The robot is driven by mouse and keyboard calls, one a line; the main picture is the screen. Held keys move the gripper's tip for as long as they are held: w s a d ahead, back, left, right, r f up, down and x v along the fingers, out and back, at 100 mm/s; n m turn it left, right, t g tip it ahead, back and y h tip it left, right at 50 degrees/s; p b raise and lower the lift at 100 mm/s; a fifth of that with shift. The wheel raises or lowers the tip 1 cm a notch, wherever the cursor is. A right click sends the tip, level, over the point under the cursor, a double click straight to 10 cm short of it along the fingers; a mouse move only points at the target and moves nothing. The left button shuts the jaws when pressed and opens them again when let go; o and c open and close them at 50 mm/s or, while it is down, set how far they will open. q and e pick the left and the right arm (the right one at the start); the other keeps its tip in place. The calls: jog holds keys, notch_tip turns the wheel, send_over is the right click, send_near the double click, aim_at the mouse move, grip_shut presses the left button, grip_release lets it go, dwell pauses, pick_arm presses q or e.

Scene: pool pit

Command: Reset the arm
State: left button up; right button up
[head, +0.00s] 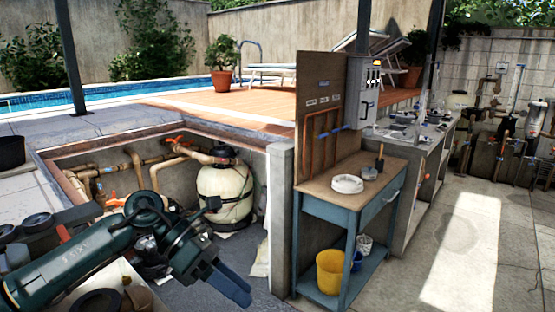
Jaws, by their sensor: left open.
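My left arm comes in from the lower left, over the sunken pool pit. My left gripper (232,286) is at its end, with blue fingers pointing down and to the right. The gripper is open, and nothing shows between its fingers. It is in front of the cream filter tank (224,194) in the picture and left of the blue workbench (347,210), apart from the bench. My right gripper is not in view.
The workbench carries a white plate stack (347,184), with a yellow bucket (331,271) on its lower shelf. A concrete post (280,215) stands between pit and bench. Brown pipes (133,166) run along the pit wall. The paved floor (480,240) at right is clear.

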pick_arm(q)
jog(key=s+d+n+t+h, duration=0.1)
jog(key=s+d+n+h, duration=0.2)
jog(key=d+n+h, duration=0.5)
jog(key=s+a+f+n+t+y, duration=0.1)
jog(key=a+f+n+t+y, duration=0.3)
jog(key=f+n, duration=0.3)
jog(key=s+a+f+n+t+y, duration=0.2)
jog(key=a+f+n+t+y, duration=0.3)
jog(key=n, duration=1.1)
jog(key=s+a+f+n+t+y, duration=0.1)
jog(key=a+f+n+t+y, duration=0.3)
jog(key=f+n+t, duration=0.3)
notch_tip(320, 180, down, 4)
jog(key=n, duration=0.5)
jog(key=shift+s+a+n, duration=0.15)
jog(key=shift+s+n, duration=0.15)
jog(key=shift+s, duration=0.1)
jog(key=s+f+n+g, duration=0.1)
jog(key=s+f, duration=0.1)
jog(key=s+a+f+n+g+y, duration=0.1)
jog(key=s+f, duration=0.1)
jog(key=s+a+f+n+g+y, duration=0.1)
jog(key=s+f, duration=0.1)
jog(key=s, duration=0.1)
jog(key=shift+a, duration=0.15)
